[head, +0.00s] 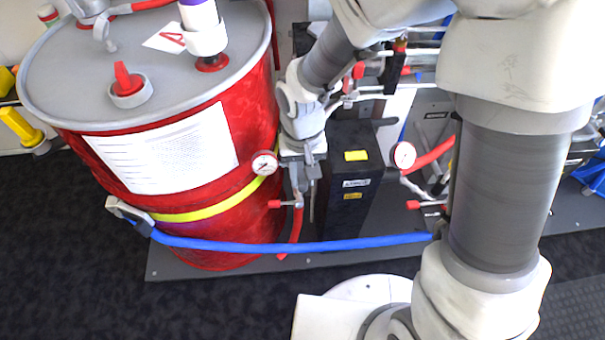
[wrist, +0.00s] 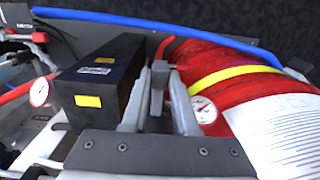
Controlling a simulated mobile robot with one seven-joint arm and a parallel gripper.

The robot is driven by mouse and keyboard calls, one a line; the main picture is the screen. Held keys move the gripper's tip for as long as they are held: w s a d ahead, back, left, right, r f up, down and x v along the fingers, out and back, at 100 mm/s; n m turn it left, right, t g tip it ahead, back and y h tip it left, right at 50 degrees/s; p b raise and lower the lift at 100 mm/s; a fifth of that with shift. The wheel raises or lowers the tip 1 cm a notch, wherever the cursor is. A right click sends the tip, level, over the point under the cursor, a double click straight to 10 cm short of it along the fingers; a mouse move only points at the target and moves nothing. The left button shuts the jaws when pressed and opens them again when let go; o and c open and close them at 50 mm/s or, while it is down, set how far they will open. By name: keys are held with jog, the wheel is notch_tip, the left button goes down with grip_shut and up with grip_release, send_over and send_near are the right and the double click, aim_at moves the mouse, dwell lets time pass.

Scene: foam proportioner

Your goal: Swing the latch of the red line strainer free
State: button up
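My gripper (wrist: 160,75) points down between the red drum and the black box; in the head view its end (head: 303,160) sits just above a grey fitting (head: 298,182). In the wrist view its two grey fingers stand apart, with a grey metal part (wrist: 160,68) showing between their tips. I cannot tell whether the fingers touch it. A small red handle (head: 275,204) sticks out left of the fitting, and a red hose (head: 296,228) runs down below it. The strainer's latch cannot be made out clearly; the fingers and wrist hide part of this spot.
The red drum (head: 230,135) with a yellow band stands close left. A pressure gauge (head: 264,164) sits beside my gripper, another (head: 404,155) to the right. The black box (head: 352,215) is close right. A blue hose (head: 290,246) crosses in front, low down.

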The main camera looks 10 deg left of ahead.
grip_shut()
jog(key=shift+w+d+n+p, duration=0.6)
jog(key=shift+n+p, duration=0.55)
jog(key=shift+n, duration=1.2)
jog(key=shift+w+d+n+p, duration=0.55)
jog(key=shift+n+p, duration=0.6)
jog(key=shift+n, duration=1.15)
jog(key=shift+w+d+n+p, duration=0.45)
jog(key=shift+w+n+p, duration=0.5)
jog(key=shift+n, duration=1.4)
jog(key=shift+s, duration=0.15)
jog(key=o, duration=0.7)
grip_release()
jog(key=shift+o, duration=0.2)
jog(key=shift+r, duration=0.1)
